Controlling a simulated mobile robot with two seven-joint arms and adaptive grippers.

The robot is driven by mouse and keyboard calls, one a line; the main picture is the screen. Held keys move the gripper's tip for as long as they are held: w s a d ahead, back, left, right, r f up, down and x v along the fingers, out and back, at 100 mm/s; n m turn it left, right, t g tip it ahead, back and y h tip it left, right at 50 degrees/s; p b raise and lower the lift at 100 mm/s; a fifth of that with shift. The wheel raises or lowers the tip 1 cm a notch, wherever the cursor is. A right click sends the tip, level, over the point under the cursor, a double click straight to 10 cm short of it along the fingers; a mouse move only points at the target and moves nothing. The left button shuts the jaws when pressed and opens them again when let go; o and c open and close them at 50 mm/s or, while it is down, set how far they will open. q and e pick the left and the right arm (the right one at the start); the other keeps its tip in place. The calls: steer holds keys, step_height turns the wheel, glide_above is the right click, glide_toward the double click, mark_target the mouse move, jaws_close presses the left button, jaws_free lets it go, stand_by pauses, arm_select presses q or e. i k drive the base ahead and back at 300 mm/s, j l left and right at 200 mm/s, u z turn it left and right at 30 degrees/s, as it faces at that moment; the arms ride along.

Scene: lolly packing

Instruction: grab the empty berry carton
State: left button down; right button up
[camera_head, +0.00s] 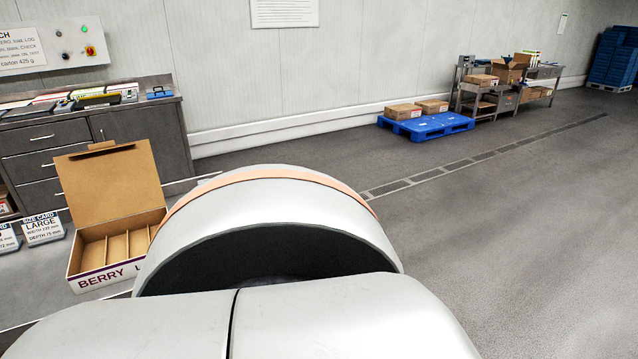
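The berry carton (107,275) stands at the left on a grey surface, with its brown lid (110,184) raised. It has upright dividers inside, and the compartments that show look empty. Its front wall is white with purple "BERRY" lettering; the right part of the carton is hidden behind a large white and orange part that looks like my own arm. Neither of my grippers shows in this view, so I cannot tell where they are relative to the carton.
Blue-and-white size cards (43,228) stand left of the carton. A grey drawer cabinet (100,140) is behind it. A blue pallet (426,126) with brown boxes and a metal bench (500,92) stand far back. The floor at right is clear.

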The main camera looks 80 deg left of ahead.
mark_target(106, 254)
steer(key=u, duration=3.8)
